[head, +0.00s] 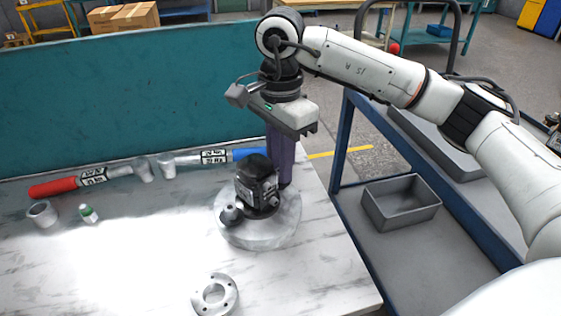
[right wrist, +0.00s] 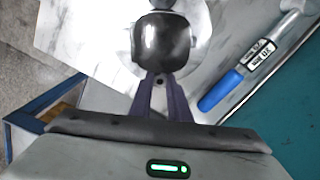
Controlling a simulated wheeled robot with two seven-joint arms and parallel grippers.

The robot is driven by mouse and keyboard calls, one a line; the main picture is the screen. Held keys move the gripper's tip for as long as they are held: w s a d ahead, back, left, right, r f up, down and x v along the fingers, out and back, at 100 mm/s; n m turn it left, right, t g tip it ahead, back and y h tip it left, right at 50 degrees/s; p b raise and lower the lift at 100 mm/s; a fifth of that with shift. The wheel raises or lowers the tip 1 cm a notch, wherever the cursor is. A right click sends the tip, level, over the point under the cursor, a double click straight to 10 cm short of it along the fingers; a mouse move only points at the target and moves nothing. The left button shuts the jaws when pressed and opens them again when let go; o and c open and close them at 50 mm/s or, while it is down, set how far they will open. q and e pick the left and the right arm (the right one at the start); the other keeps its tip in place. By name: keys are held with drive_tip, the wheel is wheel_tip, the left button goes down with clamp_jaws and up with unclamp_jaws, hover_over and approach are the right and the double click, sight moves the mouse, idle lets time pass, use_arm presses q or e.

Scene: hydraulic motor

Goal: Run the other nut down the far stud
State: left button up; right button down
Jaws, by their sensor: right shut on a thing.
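The black hydraulic motor (head: 257,180) stands upright on a round grey base (head: 262,232) near the table's right end. My right gripper (head: 284,184) points down behind the motor, its purple fingers close beside the motor's far side. In the right wrist view the fingers (right wrist: 162,84) close together right beside the black motor (right wrist: 163,42). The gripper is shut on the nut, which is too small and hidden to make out. The far stud is hidden behind the motor and fingers. My left gripper is out of view.
A red-handled torque wrench (head: 80,183) and a blue-handled one (head: 215,157) lie along the back. A grey bin (head: 400,205) sits on the blue cart.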

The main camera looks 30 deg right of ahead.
drive_tip(key=m, duration=0.4)
drive_tip(key=c, duration=1.9)
unclamp_jaws()
drive_tip(key=shift+o, duration=0.2)
drive_tip(key=n, duration=0.4)
drive_tip(key=shift+f+b, duration=0.1)
drive_tip(key=shift+b, duration=0.2)
drive_tip(key=n, duration=0.6)
drive_tip(key=shift+b, duration=0.35)
